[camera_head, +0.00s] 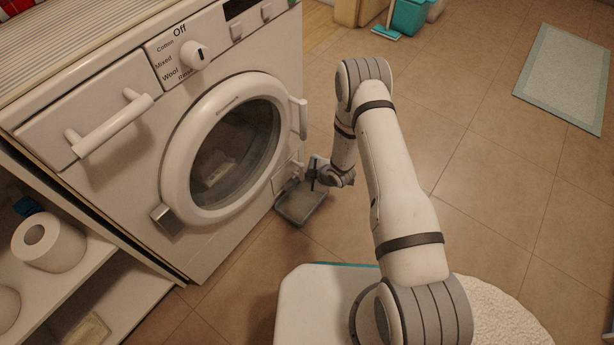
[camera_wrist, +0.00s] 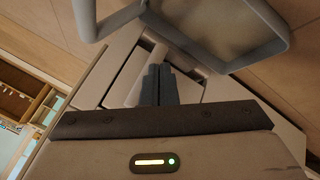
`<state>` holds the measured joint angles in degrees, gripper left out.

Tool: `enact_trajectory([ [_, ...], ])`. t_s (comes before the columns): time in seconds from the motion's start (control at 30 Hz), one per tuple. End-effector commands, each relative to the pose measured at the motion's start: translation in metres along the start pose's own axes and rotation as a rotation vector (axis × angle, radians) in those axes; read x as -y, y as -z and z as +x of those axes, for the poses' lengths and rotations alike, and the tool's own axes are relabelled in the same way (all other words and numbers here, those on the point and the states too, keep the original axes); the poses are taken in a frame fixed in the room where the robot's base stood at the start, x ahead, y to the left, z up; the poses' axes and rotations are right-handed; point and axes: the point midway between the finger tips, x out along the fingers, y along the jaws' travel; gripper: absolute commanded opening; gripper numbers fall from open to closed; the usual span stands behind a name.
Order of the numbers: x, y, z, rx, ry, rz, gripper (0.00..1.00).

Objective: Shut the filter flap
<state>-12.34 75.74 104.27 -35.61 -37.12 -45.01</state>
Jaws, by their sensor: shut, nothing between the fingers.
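The white washing machine (camera_head: 230,235) stands at the left in the head view. Its filter flap (camera_head: 283,179) is at the low right of the front, partly hidden by my gripper (camera_head: 314,175). In the wrist view, a pale panel that looks like the flap (camera_wrist: 122,88) lies behind the fingers, with dark gaps along its edges. I cannot tell how far it stands open. In that view my gripper (camera_wrist: 159,84) is shut, its dark fingers together and empty, close in front of the panel. I cannot tell whether they touch.
A grey rimmed tray (camera_head: 301,208) lies low by the machine, under my gripper; its rim (camera_wrist: 190,52) crosses the top of the wrist view. The round door (camera_head: 177,190) is shut. Open shelves (camera_head: 85,275) stand at the left.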

Motion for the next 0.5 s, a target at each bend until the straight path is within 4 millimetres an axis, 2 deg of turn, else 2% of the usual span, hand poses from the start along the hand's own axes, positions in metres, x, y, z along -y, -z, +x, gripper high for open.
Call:
enact_trajectory([
  [0.27, 0.015, -0.018, -0.018, -0.001, 0.003, 0.0, 0.0],
  [0.5, -0.002, -0.028, -0.074, 0.0, -0.002, 0.002, 0.0],
])
